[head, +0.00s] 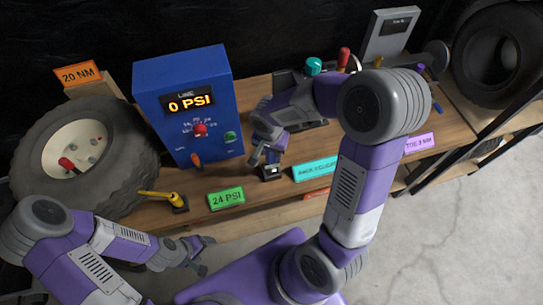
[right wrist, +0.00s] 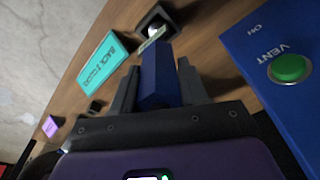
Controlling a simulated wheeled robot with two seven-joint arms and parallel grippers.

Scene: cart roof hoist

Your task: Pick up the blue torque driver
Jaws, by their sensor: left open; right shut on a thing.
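The blue torque driver (right wrist: 156,75) shows in the right wrist view as a blue block-like body between the two dark fingers of my right gripper (right wrist: 157,85). This gripper is shut on it. Its far end points toward a small black holder (right wrist: 158,22) on the bench. In the head view my right gripper (head: 266,158) is just above that holder (head: 270,173), in front of the blue panel; the driver is mostly hidden there by the gripper. My left gripper (head: 196,256) is open and empty, low in front of the bench.
A blue panel (head: 186,75) reading 0 PSI stands left of my right gripper. A tyre (head: 75,155) stands at the left. A yellow tool (head: 162,197), a green 24 PSI sign (head: 226,198) and a teal sign (head: 315,168) line the front edge. Clear floor (head: 450,220) lies at the right.

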